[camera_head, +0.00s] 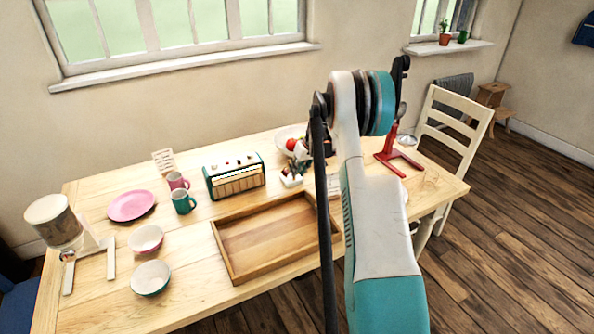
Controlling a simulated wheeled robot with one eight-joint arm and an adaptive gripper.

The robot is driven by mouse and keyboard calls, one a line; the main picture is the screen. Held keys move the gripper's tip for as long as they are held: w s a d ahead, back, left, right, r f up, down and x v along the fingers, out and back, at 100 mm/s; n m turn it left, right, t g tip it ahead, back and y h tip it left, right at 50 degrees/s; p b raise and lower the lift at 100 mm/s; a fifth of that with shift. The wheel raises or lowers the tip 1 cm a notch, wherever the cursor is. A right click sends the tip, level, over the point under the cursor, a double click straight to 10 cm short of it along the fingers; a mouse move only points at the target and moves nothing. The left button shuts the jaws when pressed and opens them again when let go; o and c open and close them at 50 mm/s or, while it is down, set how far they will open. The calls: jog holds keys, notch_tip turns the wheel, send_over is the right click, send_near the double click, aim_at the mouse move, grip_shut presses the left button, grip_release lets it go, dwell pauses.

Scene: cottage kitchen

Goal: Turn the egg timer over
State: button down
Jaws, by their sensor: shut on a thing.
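I cannot make out the egg timer anywhere in the head view. My own teal and white arm rises through the right middle of the picture and covers part of the table behind it. My gripper cannot be made out; the arm appears to hide it. Whatever is between its jaws is hidden too.
A wooden tray (225,256) lies at the table's front. A red stand (389,151) and a chair (458,127) are at right.

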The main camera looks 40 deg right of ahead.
jog(key=shift+d+y, duration=0.15)
jog(key=shift+y, duration=0.35)
jog(key=c, duration=1.4)
grip_release()
jog(key=shift+c, duration=0.2)
jog(key=v, duration=1.2)
jog(key=shift+s+d+f, duration=0.15)
jog(key=shift+s+d, duration=0.05)
